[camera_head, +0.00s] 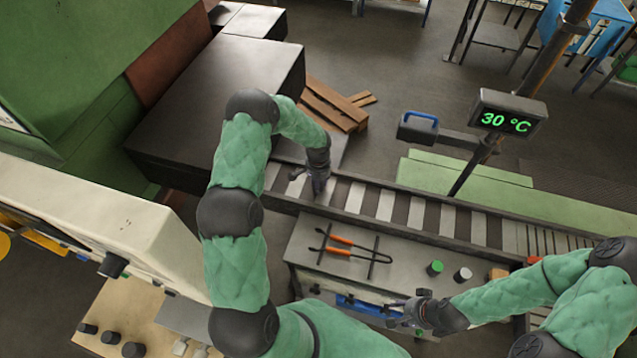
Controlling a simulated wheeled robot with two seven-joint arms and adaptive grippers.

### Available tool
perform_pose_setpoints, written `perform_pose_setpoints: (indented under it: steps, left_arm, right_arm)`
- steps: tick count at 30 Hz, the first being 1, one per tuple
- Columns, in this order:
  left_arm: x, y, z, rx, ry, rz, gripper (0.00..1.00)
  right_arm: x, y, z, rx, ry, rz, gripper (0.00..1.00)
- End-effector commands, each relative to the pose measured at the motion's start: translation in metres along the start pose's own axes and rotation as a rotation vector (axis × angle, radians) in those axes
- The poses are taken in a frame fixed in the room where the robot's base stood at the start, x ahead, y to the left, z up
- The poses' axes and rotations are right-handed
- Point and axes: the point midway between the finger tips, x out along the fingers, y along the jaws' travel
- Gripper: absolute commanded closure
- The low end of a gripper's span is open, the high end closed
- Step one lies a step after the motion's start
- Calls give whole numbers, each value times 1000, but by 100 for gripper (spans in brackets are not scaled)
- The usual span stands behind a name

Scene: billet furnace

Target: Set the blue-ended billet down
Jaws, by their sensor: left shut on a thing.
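My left gripper (318,186) is low over the left part of the roller conveyor (384,206), close to the dark furnace block. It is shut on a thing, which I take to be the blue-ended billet. The billet and its blue end are hidden or too small to make out, and I cannot tell whether it touches the rollers. My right gripper (397,314) is at the front edge of the grey bench. Its fingers look apart, with nothing seen between them.
A display reading 30 °C (507,119) stands behind the conveyor. The dark furnace block (215,105) is left. The conveyor is clear rightward.

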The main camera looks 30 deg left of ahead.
Motion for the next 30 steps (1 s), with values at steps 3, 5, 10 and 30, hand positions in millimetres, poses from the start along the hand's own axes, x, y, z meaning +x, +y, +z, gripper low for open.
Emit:
perform_pose_setpoints:
  steps: [3,5,10,30]
  left_arm:
    - [2,-1,-1,0,3,-2,100]
    - [2,0,0,0,-1,0,45]
    - [2,0,0,0,0,0,38]
    - [-63,0,-1,-1,4,-2,38]
  right_arm:
    - [4,1,0,0,0,0,60]
    - [3,1,0,0,0,0,60]
    - [2,1,0,0,0,0,60]
    - [14,5,0,0,0,0,60]
